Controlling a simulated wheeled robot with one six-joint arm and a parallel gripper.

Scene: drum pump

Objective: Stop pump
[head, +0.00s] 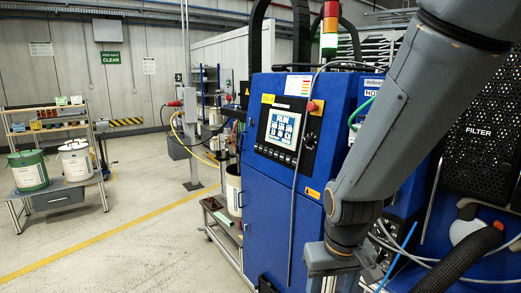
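A blue machine cabinet (269,215) stands in the middle of the head view. Its control panel (283,127) has a lit screen that reads "RUN" with rows of smaller figures too small to read. A row of dark buttons (275,153) sits under the screen. A red knob (311,106) sits on the panel's upper right, and a small dark round control (310,140) is below it. My gripper (342,268) hangs low in front of the cabinet's right side, below and right of the panel, apart from the buttons. Its fingers are not clear.
A signal tower (329,28) stands on the cabinet. A white drum (234,191) stands on a low frame at its left. Hoses and a black filter housing (485,125) crowd the right. A bench (61,190) with drums (29,171) is far left. The floor between is clear.

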